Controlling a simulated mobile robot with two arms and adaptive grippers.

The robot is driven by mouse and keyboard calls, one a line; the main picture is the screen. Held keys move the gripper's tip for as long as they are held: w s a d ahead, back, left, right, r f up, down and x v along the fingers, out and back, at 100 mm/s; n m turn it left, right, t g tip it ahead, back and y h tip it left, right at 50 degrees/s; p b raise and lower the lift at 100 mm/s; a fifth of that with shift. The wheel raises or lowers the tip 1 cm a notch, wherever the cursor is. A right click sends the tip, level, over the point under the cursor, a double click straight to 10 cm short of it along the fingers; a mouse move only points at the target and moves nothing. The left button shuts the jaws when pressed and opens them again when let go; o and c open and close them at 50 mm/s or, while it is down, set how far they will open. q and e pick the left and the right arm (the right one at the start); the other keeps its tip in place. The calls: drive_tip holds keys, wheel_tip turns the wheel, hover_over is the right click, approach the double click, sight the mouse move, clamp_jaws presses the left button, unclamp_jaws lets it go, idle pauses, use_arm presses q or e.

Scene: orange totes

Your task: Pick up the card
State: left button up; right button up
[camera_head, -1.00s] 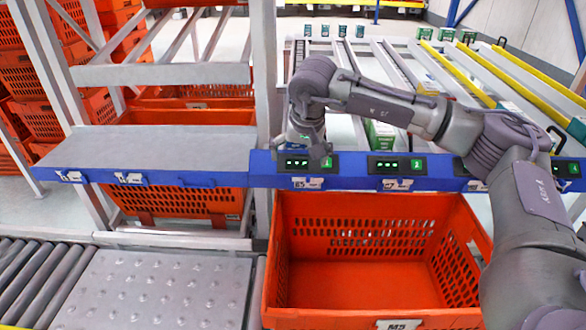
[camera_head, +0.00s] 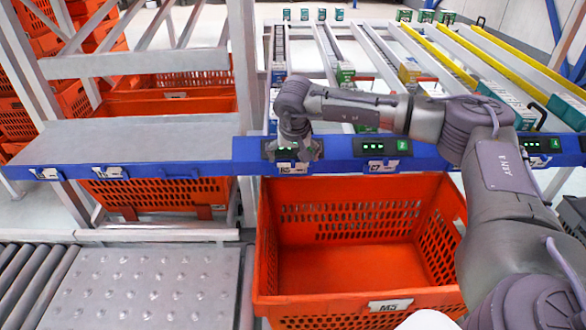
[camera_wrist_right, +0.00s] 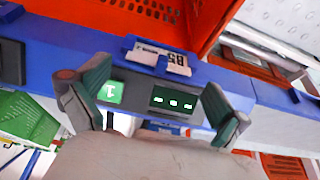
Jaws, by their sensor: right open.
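A white card marked B5 sits in a holder on the front of the blue rail, in the right wrist view (camera_wrist_right: 176,64) and the head view (camera_head: 292,168). My right gripper (camera_wrist_right: 158,78) is open and empty, its two fingers on either side of a display with a green button on the rail. In the head view my right gripper (camera_head: 300,152) hangs at the rail, just above the card, and partly covers the display. The wrist view shows the card beyond the fingertips, apart from them. My left gripper is not in view.
An empty orange tote (camera_head: 358,299) stands below the rail. The blue rail (camera_head: 338,150) carries more displays and cards to the right. A grey shelf (camera_head: 130,143) lies to the left. Flow racks with boxes lie behind, and a roller conveyor (camera_head: 25,285) is at front left.

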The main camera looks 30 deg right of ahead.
sight(293, 169)
drive_tip(key=shift+x, duration=1.15)
drive_tip(key=shift+s, duration=0.1)
clamp_jaws()
